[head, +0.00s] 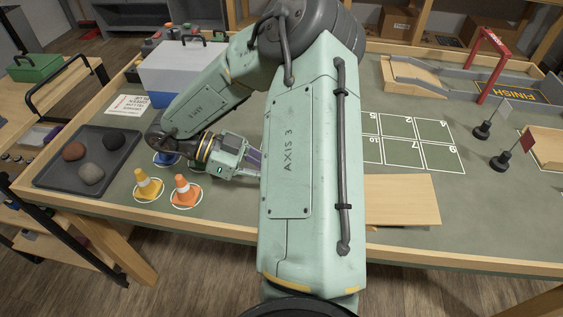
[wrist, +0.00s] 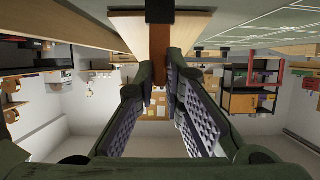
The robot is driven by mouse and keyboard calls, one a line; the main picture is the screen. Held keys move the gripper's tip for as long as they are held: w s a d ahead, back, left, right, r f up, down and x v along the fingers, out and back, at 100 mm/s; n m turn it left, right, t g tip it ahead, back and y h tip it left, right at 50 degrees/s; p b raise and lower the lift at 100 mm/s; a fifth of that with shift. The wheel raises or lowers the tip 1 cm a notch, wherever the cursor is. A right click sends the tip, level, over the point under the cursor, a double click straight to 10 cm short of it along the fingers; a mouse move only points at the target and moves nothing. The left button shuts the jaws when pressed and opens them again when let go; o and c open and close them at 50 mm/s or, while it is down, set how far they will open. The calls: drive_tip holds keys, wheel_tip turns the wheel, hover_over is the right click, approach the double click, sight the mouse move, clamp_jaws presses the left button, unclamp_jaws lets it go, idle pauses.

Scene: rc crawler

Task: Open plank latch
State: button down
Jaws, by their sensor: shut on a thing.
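The wooden plank (head: 402,200) lies on the table right of my arm in the head view. In the wrist view a pale wooden board, likely the plank (wrist: 120,22), spans the top, with a dark piece (wrist: 160,10) on it. A narrow brown strip, which looks like the plank latch (wrist: 158,62), hangs from it between my fingertips. My gripper (wrist: 158,78) is shut on this strip, its grey ridged pads on either side. In the head view my gripper (head: 240,160) points right, low over the table. Its fingertips and the latch are hidden behind my arm there.
A yellow cone (head: 148,186) and an orange cone (head: 186,192) stand close to my gripper. A dark tray (head: 60,178) with stones is at left, a blue-and-white box (head: 180,75) behind. A numbered grid (head: 415,140), flags and a red finish arch (head: 493,65) are at right.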

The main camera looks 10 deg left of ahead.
drive_tip(key=shift+a+f+h+p, duration=0.2)
drive_tip(key=shift+a+h+p, duration=0.1)
drive_tip(key=shift+h+p, duration=0.25)
drive_tip(key=c, duration=1.7)
unclamp_jaws()
drive_tip(key=v, duration=0.7)
drive_tip(key=shift+a+f, duration=0.1)
drive_tip(key=shift+a, duration=0.1)
